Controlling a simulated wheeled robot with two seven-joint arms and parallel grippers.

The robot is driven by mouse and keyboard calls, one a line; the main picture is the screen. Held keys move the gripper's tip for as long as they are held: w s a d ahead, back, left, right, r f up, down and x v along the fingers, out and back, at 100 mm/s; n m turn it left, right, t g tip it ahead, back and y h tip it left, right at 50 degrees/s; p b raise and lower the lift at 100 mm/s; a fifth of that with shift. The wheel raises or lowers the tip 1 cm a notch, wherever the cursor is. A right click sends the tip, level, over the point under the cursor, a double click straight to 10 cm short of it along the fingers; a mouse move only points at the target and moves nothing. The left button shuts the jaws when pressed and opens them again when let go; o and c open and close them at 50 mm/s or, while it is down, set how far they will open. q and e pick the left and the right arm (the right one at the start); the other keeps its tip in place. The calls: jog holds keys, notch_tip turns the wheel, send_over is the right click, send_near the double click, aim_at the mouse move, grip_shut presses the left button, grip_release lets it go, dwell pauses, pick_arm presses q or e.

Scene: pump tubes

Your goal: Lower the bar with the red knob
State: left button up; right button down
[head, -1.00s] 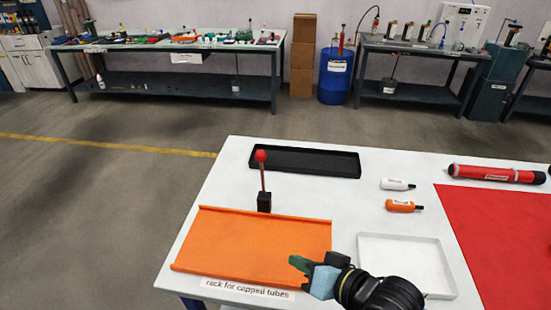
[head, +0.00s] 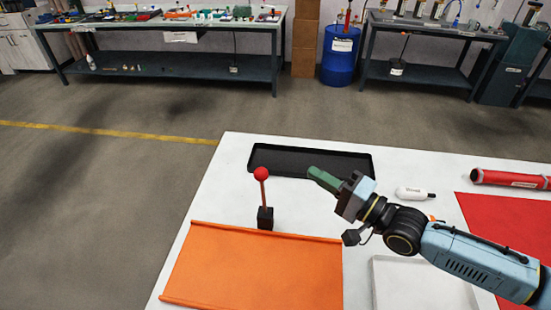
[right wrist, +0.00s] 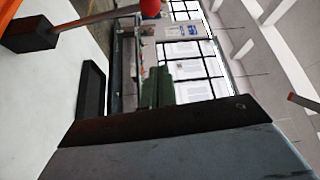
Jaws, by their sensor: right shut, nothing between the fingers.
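The bar (head: 263,192) stands nearly upright on a small black block (head: 265,217), with a red knob (head: 261,174) at its top. It stands just behind the orange rack (head: 255,265). My right gripper (head: 322,180) is shut and empty, with green fingers together, to the right of the knob and apart from it. In the right wrist view the bar (right wrist: 97,18) and red knob (right wrist: 150,8) show at the upper left, beyond the green fingers (right wrist: 158,88). My left gripper is not in view.
A black tray (head: 262,160) lies behind the bar. A white bottle (head: 415,194), a red tube (head: 510,180), a red mat (head: 500,222) and a white tray (head: 425,300) are at the right. White table surface is clear left of the bar.

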aim_at(261, 174)
pick_arm(q)
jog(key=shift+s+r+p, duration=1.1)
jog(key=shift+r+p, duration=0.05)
jog(key=shift+p, duration=0.1)
pick_arm(e)
jog(key=w+a, duration=0.2)
jog(key=a, duration=0.7)
jog(key=shift+w+r, duration=0.15)
jog(key=shift+w, duration=0.2)
